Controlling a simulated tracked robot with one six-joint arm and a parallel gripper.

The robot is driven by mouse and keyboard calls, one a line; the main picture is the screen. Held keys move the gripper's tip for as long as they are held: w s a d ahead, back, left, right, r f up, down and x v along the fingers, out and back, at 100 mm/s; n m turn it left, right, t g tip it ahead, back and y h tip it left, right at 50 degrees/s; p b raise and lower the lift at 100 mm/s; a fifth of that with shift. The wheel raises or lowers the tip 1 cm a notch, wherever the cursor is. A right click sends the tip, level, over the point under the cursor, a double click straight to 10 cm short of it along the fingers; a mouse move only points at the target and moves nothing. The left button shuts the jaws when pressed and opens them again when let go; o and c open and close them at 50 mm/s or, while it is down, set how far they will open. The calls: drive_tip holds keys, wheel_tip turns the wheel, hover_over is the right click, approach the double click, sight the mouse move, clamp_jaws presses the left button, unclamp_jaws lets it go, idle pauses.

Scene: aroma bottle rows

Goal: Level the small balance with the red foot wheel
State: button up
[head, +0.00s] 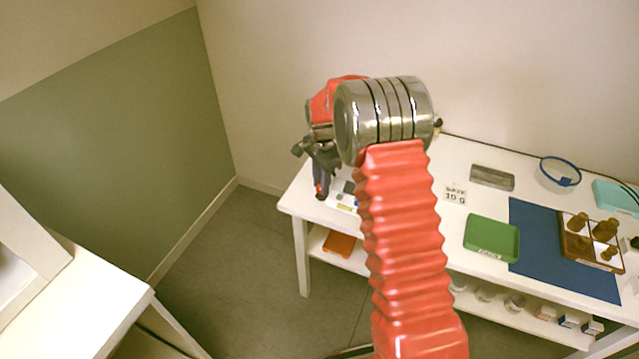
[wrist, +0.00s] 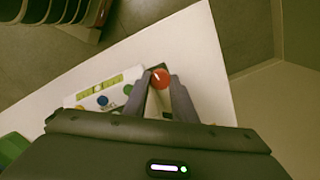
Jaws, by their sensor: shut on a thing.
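The small balance (wrist: 108,87) lies on the white table near its corner. In the wrist view it shows a yellow-green level strip, a blue knob and a green knob. The red foot wheel (wrist: 160,78) has a pale mark on top and sits at the balance's corner. My gripper (wrist: 158,86) has its two dark fingers on either side of the wheel, shut on it. In the head view my gripper (head: 321,190) points down at the table's left end. My arm hides most of the balance (head: 345,200) there.
On the white table (head: 455,222) are a card marked 10 g (head: 455,194), a grey block (head: 492,178), a green tray (head: 491,238), a blue mat (head: 535,245) and a wooden tray (head: 574,246) with brown bottles. An orange item (head: 339,244) lies on the lower shelf.

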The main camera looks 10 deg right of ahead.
drive_tip(key=shift+a+m, duration=0.1)
drive_tip(key=shift+m, duration=0.5)
drive_tip(key=o, duration=0.8)
drive_tip(key=shift+c, duration=0.2)
drive_tip(key=shift+r, duration=0.1)
wheel_tip(320, 180, up, 14)
drive_tip(key=shift+f, duration=0.25)
